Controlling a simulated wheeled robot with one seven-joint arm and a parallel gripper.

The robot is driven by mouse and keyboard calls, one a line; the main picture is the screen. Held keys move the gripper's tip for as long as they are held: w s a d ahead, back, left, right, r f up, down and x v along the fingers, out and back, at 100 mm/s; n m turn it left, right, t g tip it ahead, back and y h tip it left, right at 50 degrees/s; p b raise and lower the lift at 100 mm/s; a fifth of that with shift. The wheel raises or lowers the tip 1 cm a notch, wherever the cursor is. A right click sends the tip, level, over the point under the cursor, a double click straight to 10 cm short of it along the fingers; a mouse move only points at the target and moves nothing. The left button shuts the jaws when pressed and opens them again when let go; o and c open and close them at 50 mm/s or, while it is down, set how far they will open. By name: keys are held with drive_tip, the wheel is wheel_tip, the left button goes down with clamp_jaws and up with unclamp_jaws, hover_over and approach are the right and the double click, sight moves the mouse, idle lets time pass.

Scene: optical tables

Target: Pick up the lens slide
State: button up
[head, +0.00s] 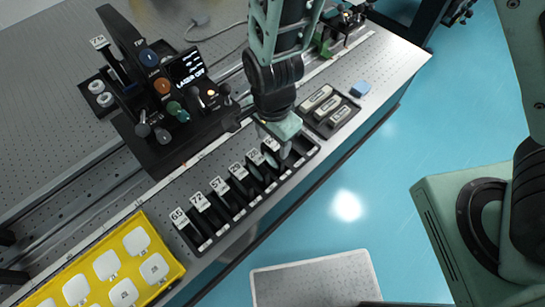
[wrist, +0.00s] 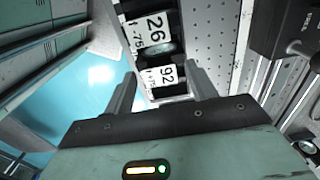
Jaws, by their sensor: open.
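A black rack (head: 213,246) holds a row of lens slides with white number labels, such as the slide labelled 65 (head: 178,215) at its left end. My gripper (head: 284,152) is over the rack's right end and hides part of it. In the wrist view, my gripper (wrist: 161,88) is open, with one finger on each side of the slide labelled 92 (wrist: 162,76). The slide labelled 26 (wrist: 153,30) stands just beyond it. A glassy lens edge shows between these two labels. I cannot tell whether the fingers touch the slide.
A small black tray with pale labelled blocks (head: 326,106) lies right of the rack. A black laser control box (head: 165,90) stands behind it. A yellow tray (head: 82,250) with white pieces is at the lower left. A blue block (head: 360,88) lies near the table edge.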

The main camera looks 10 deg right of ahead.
drive_tip(key=shift+f, duration=0.8)
drive_tip(key=shift+c, duration=0.3)
clamp_jaws()
